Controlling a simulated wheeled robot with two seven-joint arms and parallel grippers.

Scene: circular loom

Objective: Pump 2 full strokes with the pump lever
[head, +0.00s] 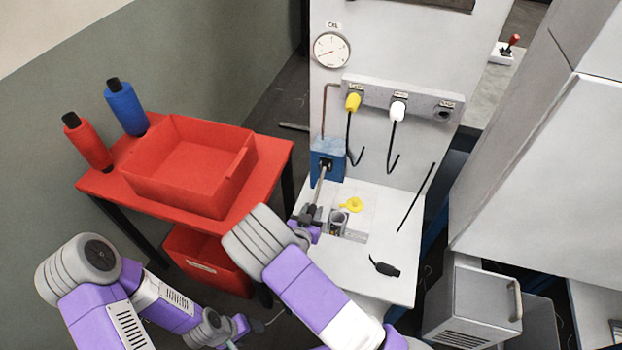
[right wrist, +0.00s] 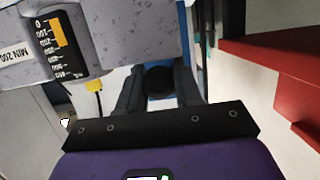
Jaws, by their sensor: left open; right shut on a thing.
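The pump is a blue box (head: 326,150) at the foot of the white back panel. Its grey lever (head: 320,186) slopes down and toward me from the box. My right gripper (head: 311,216) is shut on the lever's lower end. In the right wrist view, the lever's round black end (right wrist: 160,82) sits between the two dark fingers, with blue behind it. The fingers hide part of the grip. My left gripper (head: 238,334) is open and empty, low in the head view, away from the pump.
A round gauge (head: 332,50) hangs above the pump. Yellow (head: 353,102) and white (head: 398,110) plugs sit in a socket strip to its right. A red bin (head: 190,165) on a red table (head: 262,178) stands left. A metal cup (head: 338,220) stands close right of my right gripper.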

